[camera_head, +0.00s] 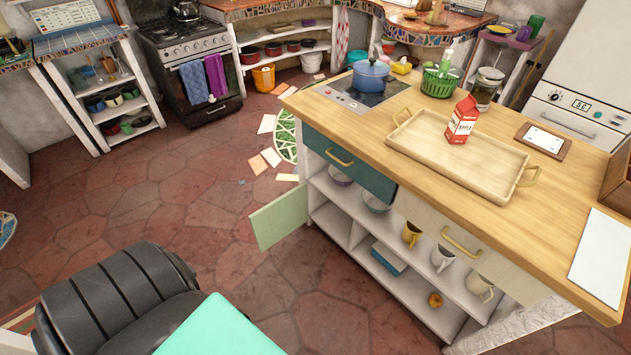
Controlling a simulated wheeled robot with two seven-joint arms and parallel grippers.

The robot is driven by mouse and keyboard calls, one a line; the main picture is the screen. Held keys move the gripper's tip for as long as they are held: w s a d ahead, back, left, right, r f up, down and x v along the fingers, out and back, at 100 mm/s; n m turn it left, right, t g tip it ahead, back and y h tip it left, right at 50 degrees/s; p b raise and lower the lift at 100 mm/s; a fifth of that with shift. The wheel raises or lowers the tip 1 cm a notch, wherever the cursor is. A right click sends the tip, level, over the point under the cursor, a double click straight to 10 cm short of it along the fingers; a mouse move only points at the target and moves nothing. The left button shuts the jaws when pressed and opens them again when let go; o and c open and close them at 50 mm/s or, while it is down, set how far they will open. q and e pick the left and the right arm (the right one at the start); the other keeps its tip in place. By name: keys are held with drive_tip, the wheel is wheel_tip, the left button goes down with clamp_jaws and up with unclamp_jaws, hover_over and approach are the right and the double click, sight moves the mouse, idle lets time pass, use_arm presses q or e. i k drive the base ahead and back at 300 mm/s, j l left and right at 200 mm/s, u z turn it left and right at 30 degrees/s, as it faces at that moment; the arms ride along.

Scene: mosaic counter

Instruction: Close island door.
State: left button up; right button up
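The island (560,215) is a wooden-topped counter on the right of the head view, with open shelves below. Its pale green door (280,218) stands open at the left end of the shelves. The door sticks out toward the left, away from the front, and the shelves beside it are exposed. The teal drawer (345,160) above is shut, as is the cream drawer (448,238) to its right. Neither of my grippers can be made out in this view, and nothing is seen touching the door.
Bowls and mugs (442,258) stand on the island shelves. A tray (483,178) with a red carton (462,120) and a blue pot (371,75) are on top. The tiled floor (190,215) left of the door is clear. A stove (190,65) stands at the back.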

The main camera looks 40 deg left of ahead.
sight(280, 218)
drive_tip(key=j+z, duration=0.3)
drive_tip(key=j, duration=0.2)
drive_tip(key=j+z, duration=0.3)
drive_tip(key=j, duration=0.2)
drive_tip(key=k+j+z, duration=0.1)
drive_tip(key=j+z, duration=0.15)
drive_tip(key=j, duration=0.25)
drive_tip(key=k+j+z, duration=0.1)
drive_tip(key=j+z, duration=0.2)
drive_tip(key=j, duration=0.2)
drive_tip(key=k+j, duration=0.1)
drive_tip(key=j, duration=0.3)
drive_tip(key=k+j, duration=0.15)
drive_tip(key=j, duration=0.25)
drive_tip(key=k+j+z, duration=0.1)
drive_tip(key=j, duration=0.3)
drive_tip(key=k+j, duration=0.15)
drive_tip(key=j, duration=0.25)
drive_tip(key=k+j, duration=0.15)
drive_tip(key=j, duration=0.25)
drive_tip(key=k+j+z, duration=0.1)
drive_tip(key=j, duration=0.25)
drive_tip(key=k+j, duration=0.2)
drive_tip(key=j, duration=0.2)
drive_tip(key=k+j, duration=0.15)
drive_tip(key=j, duration=0.25)
